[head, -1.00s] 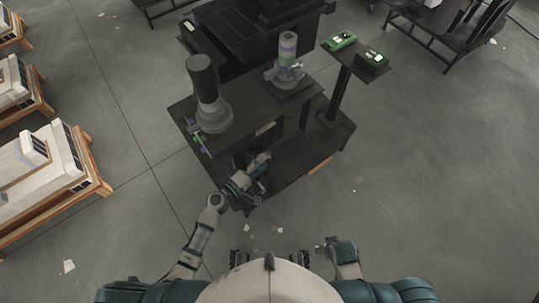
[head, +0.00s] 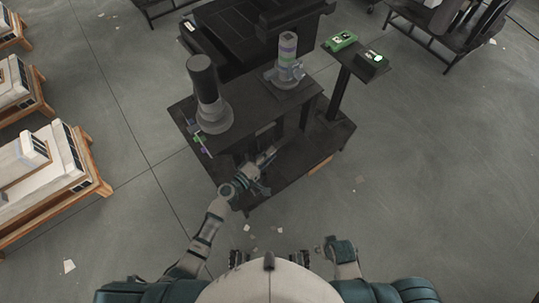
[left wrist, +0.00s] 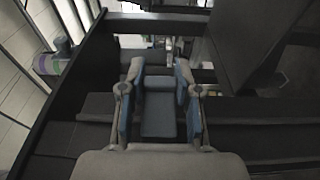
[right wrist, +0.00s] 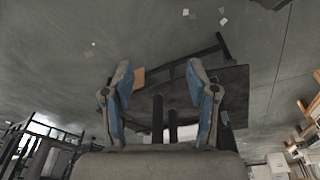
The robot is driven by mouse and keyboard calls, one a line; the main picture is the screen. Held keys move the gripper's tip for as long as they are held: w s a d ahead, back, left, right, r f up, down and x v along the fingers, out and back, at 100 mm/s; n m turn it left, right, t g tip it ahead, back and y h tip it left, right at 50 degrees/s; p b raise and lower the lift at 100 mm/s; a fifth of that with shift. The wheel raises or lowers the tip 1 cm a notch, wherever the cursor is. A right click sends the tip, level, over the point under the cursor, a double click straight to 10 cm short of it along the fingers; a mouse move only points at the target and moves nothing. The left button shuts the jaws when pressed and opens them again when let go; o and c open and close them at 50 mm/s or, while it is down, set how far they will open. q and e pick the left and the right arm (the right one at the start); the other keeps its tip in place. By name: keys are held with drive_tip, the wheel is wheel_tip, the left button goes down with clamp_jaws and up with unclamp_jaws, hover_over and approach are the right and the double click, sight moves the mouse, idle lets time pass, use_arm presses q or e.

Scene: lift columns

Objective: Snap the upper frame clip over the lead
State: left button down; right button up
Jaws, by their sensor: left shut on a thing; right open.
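My left gripper (head: 262,160) reaches in over the lower deck of the dark stand, below its upper deck. In the left wrist view its fingers (left wrist: 159,72) are shut on a blue-grey block (left wrist: 160,115) that shows between them. I cannot tell whether this block is the upper frame clip. I cannot make out the lead or the clip's seat; the dark frame around the gripper hides much. My right gripper (right wrist: 158,75) is open and empty, held low near my body, and faces the stand from a distance.
On the dark stand (head: 262,100) are a black cylinder (head: 203,80) on a grey base and a banded grey cylinder (head: 288,48). A post at right carries two green-lit devices (head: 342,41). Pallets with white machines (head: 40,165) stand at left.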

use_arm(q)
drive_tip(key=shift+f+n+t+y, duration=0.2)
drive_tip(key=shift+n+t+y, duration=0.1)
drive_tip(key=shift+w+n+t+y, duration=0.2)
drive_tip(key=shift+n+t+y, duration=0.1)
drive_tip(key=shift+y, duration=0.1)
drive_tip(key=c, duration=0.8)
unclamp_jaws()
use_arm(e)
drive_tip(key=shift+s+r, duration=0.25)
drive_tip(key=shift+r, duration=0.1)
use_arm(q)
drive_tip(key=shift+a, duration=0.1)
drive_tip(key=shift+s+a, duration=0.1)
drive_tip(key=shift+s, duration=0.05)
drive_tip(key=v, duration=1.1)
drive_tip(key=shift+s+a, duration=0.2)
use_arm(e)
drive_tip(key=shift+w+r, duration=0.15)
